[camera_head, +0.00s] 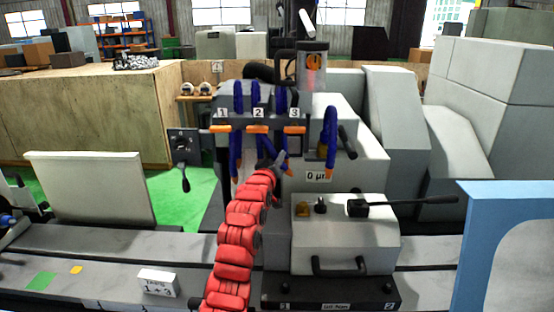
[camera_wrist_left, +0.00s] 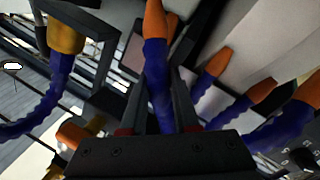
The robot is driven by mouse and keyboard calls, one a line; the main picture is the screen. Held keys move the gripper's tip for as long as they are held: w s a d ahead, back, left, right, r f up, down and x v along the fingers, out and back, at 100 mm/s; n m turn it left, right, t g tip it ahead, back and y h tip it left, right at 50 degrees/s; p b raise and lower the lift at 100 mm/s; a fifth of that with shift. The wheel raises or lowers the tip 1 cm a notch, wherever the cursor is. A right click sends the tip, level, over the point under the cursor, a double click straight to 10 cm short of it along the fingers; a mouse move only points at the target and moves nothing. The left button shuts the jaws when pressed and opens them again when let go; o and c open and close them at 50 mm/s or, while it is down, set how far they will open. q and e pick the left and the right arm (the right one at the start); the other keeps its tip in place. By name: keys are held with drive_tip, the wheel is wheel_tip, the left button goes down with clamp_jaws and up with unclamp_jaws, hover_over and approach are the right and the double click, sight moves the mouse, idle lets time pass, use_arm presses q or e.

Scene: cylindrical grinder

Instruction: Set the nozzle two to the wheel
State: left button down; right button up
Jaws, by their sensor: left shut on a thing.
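Blue segmented coolant hoses with orange ends hang from a dark bar with labels 1, 2 and 3. The label 2 (camera_head: 258,113) is in the middle, with an orange piece just below it. My red left arm rises from the bottom of the head view, and its left gripper (camera_head: 277,163) is among the hose ends below the bar. In the left wrist view the left gripper (camera_wrist_left: 159,85) is shut on a blue hose (camera_wrist_left: 155,60) with an orange tip (camera_wrist_left: 154,18). I cannot tell its number there. I cannot make out the grinding wheel. My right gripper is out of view.
Other hoses (camera_wrist_left: 276,128) crowd close beside the gripper. A block with a black lever (camera_head: 345,235) stands right of my arm, below a "0 µm" display (camera_head: 318,176). A blue-framed panel (camera_head: 505,245) is at the right. A black lever box (camera_head: 184,147) is left.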

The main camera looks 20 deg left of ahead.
use_arm(q)
drive_tip(key=shift+a+f+b, duration=0.1)
drive_tip(key=shift+f+b, duration=0.05)
drive_tip(key=shift+b, duration=0.35)
drive_tip(key=shift+s+a+f+m+g+b, duration=0.3)
drive_tip(key=shift+a+m+b, duration=0.7)
drive_tip(key=shift+b, duration=0.9)
drive_tip(key=shift+s+a+f+m+g+b, duration=0.25)
drive_tip(key=shift+a+m+b, duration=0.65)
drive_tip(key=shift+b, duration=0.95)
drive_tip(key=shift+s+a+f+m+g+b, duration=0.3)
drive_tip(key=shift+a+m+b, duration=0.45)
drive_tip(key=shift+m+b, duration=0.8)
drive_tip(key=shift+n+b, duration=0.25)
drive_tip(key=shift+b, duration=0.15)
drive_tip(key=c, duration=0.7)
unclamp_jaws()
drive_tip(key=shift+o, duration=0.2)
drive_tip(key=shift+s+r, duration=0.1)
drive_tip(key=shift+s, duration=0.05)
